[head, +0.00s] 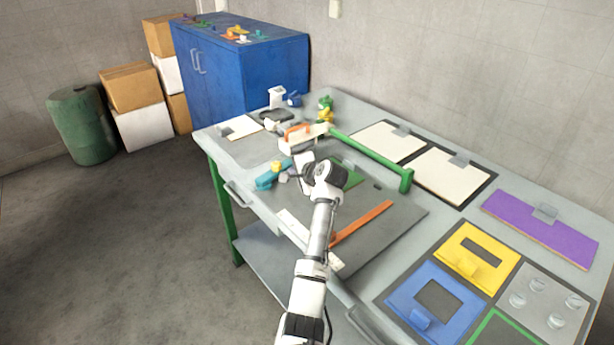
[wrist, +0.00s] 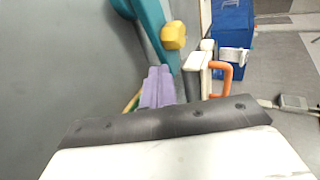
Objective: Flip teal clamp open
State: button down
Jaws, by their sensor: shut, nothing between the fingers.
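The teal clamp (head: 267,179) lies near the front left edge of the workbench, with a yellow knob (head: 276,166) on it. In the wrist view the teal clamp (wrist: 152,28) rises at the top, with the yellow knob (wrist: 173,36) on its right side. My gripper (wrist: 158,76) shows pale purple fingers that are shut and empty. They point toward the clamp and sit close below it in the picture; I cannot tell whether they touch it. In the head view my wrist hides part of the area just right of the clamp.
A white block with an orange handle (head: 298,134) stands behind the clamp. A green bar (head: 370,156) and an orange strip (head: 362,222) lie to the right on the workbench (head: 395,232). Yellow (head: 488,246) and blue (head: 452,305) panels are at the front right. A blue cabinet (head: 245,70) stands behind.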

jog(key=b+v, duration=0.2)
jog(key=v, duration=1)
jog(key=shift+b, duration=0.3)
jog(key=shift+d, duration=0.15)
